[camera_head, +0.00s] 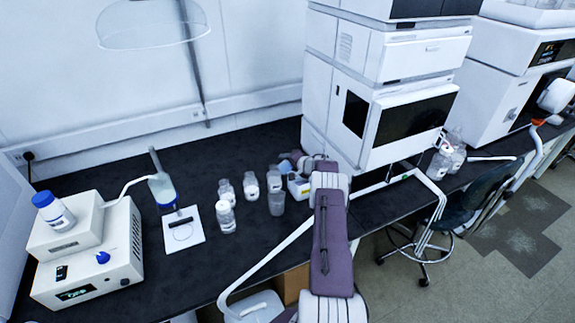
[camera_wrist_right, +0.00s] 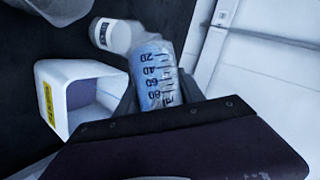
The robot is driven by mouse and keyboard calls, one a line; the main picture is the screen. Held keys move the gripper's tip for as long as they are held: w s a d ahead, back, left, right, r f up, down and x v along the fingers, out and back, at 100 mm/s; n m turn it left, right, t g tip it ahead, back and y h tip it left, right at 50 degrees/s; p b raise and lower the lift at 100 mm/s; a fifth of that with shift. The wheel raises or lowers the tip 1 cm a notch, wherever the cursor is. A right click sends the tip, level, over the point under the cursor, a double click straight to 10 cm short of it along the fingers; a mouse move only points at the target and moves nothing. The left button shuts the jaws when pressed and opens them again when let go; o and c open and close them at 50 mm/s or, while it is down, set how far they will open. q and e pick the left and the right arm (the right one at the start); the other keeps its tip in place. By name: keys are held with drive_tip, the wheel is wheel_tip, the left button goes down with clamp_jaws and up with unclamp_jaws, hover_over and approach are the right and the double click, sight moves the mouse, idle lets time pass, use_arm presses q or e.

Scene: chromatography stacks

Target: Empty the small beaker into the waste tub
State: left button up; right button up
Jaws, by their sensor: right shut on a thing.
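My right gripper (camera_head: 304,166) is shut on the small beaker (camera_wrist_right: 153,76), a clear graduated vessel with blue showing through its wall. In the head view the beaker (camera_head: 286,164) is a small bluish shape at the gripper's tip. How far it is tilted I cannot tell. The waste tub is probably the white, open-topped box with a yellow label (camera_wrist_right: 50,103), beside the beaker in the wrist view. My left gripper is not in view.
Several white-labelled bottles (camera_head: 226,217) and a grey translucent cup (camera_head: 277,204) stand left of the tub. A white bottle (camera_wrist_right: 110,35) is close to the beaker. The instrument stack (camera_head: 385,90) rises behind my right arm. Bare dark bench (camera_head: 100,180) lies at left.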

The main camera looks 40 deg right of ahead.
drive_tip(key=shift+f+b, duration=0.1)
drive_tip(key=shift+b, duration=0.45)
drive_tip(key=shift+m+y+b, duration=0.3)
drive_tip(key=shift+y, duration=0.1)
drive_tip(key=shift+f+b, duration=0.1)
drive_tip(key=shift+b, duration=0.6)
drive_tip(key=shift+m+b, duration=0.3)
drive_tip(key=shift+b, duration=0.15)
drive_tip(key=shift+d+y, duration=0.1)
drive_tip(key=shift+y, duration=0.2)
